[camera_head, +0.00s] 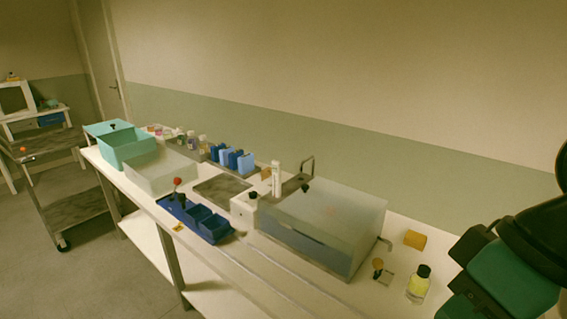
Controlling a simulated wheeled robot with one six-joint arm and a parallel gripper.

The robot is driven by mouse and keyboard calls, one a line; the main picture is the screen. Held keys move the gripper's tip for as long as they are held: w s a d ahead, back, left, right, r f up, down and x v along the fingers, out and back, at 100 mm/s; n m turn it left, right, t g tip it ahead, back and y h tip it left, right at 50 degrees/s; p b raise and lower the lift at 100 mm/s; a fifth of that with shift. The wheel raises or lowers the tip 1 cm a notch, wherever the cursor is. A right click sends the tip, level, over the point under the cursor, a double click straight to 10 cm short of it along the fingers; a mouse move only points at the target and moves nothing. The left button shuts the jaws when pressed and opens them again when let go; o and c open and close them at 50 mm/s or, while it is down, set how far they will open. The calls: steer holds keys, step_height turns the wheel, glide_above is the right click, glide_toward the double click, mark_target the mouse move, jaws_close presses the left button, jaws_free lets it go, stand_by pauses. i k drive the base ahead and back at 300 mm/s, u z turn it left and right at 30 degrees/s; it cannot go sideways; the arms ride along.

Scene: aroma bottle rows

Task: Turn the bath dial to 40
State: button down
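The bath looks to be the large box with a pale translucent lid (325,212) on the white bench, right of the middle. A small white block (243,211) stands at its left end with a black knob (253,194) on top. This knob may be the bath dial; its marks and setting are too small to read. Another small dark knob (306,188) shows at the lid's back left. Part of my arm, black and green, fills the lower right corner, apart from the bath. My gripper's fingers are not in view.
A yellow bottle with a black cap (417,285), a small amber-topped item (378,266) and a yellow block (415,240) stand right of the bath. Blue trays (212,229), a teal bin (127,148) and bottle rows (190,142) stand left. A cart (60,170) stands far left.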

mark_target(253, 194)
steer(key=z, duration=0.05)
steer(key=k, duration=0.35)
steer(key=u, duration=1.6)
steer(key=i, duration=1.85)
steer(key=z, duration=0.7)
